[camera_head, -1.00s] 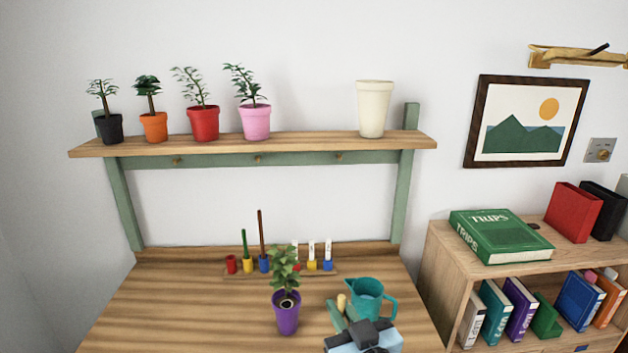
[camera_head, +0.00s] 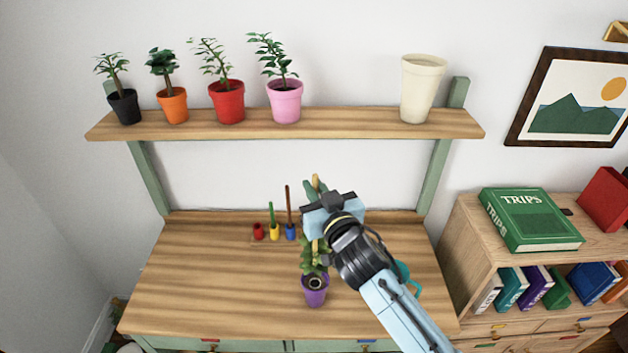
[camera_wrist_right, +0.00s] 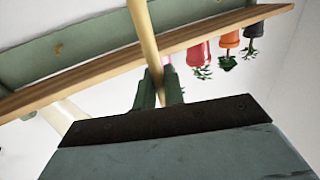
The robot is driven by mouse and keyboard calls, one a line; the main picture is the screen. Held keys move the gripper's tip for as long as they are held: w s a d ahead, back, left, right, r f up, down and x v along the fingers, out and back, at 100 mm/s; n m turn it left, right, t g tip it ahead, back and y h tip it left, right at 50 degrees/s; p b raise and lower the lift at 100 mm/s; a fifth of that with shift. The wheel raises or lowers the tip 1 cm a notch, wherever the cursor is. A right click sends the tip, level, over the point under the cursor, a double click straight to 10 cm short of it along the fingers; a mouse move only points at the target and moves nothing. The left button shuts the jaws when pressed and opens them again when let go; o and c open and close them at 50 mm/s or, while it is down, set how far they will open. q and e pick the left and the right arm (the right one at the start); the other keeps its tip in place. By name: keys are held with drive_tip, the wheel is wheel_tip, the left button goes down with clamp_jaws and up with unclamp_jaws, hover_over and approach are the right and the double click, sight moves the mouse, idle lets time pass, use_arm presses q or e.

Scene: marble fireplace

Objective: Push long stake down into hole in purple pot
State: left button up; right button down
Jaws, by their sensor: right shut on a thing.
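The purple pot (camera_head: 314,296) stands on the wooden desk with a leafy plant in it. A pale ring with a dark centre, which looks like its hole (camera_head: 316,283), shows on the soil. My right gripper (camera_head: 317,187) is above and behind the pot, its green fingers pointing up and away. In the right wrist view, it is shut on a long pale tan stake (camera_wrist_right: 145,38) that passes between its fingers. In the head view the gripper and arm hide most of this stake. I cannot tell whether its lower end touches the pot. My left gripper is out of view.
A teal watering can (camera_head: 412,285) is partly hidden by my arm. Potted plants and a cream pot (camera_head: 420,90) stand on the shelf (camera_head: 350,123). The desk's left is clear.

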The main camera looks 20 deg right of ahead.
wheel_tip(320, 180, down, 9)
drive_tip(key=b, duration=0.6)
drive_tip(key=shift+r, duration=0.2)
drive_tip(key=shift+f+b, duration=0.2)
drive_tip(key=shift+b, duration=0.15)
idle(0.7)
drive_tip(key=shift+f, duration=0.35)
drive_tip(key=shift+f+b, duration=0.25)
drive_tip(key=shift+b, duration=0.1)
